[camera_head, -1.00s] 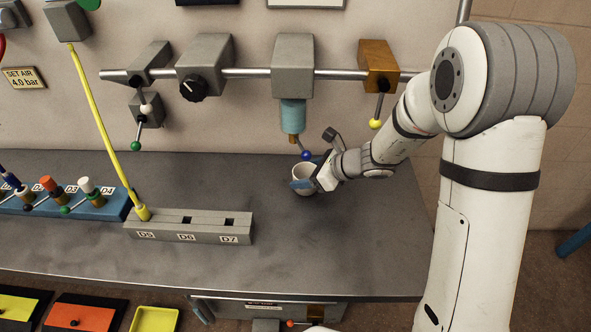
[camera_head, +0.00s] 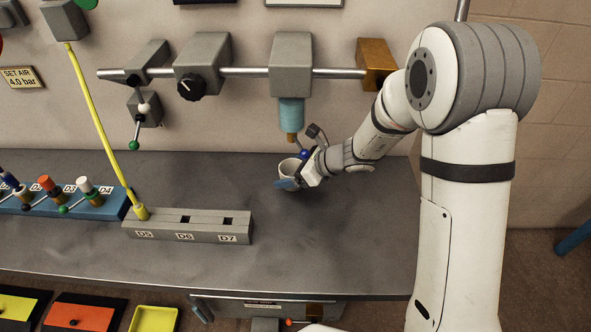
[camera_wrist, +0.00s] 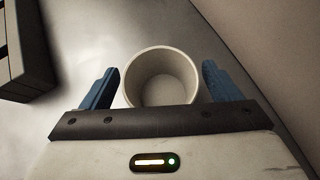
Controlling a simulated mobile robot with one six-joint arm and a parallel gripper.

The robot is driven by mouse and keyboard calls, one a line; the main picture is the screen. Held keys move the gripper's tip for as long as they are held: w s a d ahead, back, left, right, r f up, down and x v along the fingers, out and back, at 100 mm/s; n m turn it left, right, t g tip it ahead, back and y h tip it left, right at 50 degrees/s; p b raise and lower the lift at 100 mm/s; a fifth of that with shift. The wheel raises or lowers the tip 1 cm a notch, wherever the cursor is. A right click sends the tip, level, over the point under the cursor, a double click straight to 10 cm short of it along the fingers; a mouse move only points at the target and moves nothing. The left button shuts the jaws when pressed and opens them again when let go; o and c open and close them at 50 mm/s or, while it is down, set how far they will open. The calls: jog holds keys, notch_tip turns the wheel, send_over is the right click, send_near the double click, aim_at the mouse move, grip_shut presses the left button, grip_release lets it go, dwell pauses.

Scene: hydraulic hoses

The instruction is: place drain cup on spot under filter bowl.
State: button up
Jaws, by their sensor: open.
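The drain cup (camera_head: 289,169) is a white, open cup that looks upright on the grey bench, below the filter bowl. In the wrist view the cup (camera_wrist: 161,78) shows empty, between the two blue fingers of my gripper (camera_wrist: 160,88), with a small gap on each side. My gripper (camera_head: 296,180) is open around the cup in the head view and partly covers it. The filter bowl (camera_head: 291,115) is a teal cylinder with a brass tip under a grey housing on the rail. The spot on the bench is not visible; the cup and gripper may hide it.
A grey block with slots D5 to D7 (camera_head: 187,227) stands left of the cup. A gold block (camera_head: 375,63) hangs on the rail near my arm. A blue-ended lever (camera_head: 304,153) hangs close to my gripper. The bench right of the cup is clear.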

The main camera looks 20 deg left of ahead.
jog(key=shift+r+p, duration=0.3)
jog(key=s+d+r+n+h, duration=0.3)
jog(key=s+d+n, duration=0.3)
jog(key=d, duration=0.4)
jog(key=s+d+r+n+h, duration=0.4)
jog(key=s+d+r+n, duration=0.2)
jog(key=d, duration=0.5)
jog(key=s+d+r+n+h, duration=0.3)
jog(key=s+d+r+n, duration=0.2)
jog(key=s+d+n, duration=0.3)
jog(key=d, duration=0.2)
jog(key=shift+d+r+t, duration=0.2)
jog(key=shift+d+t, duration=0.2)
jog(key=shift+c, duration=0.3)
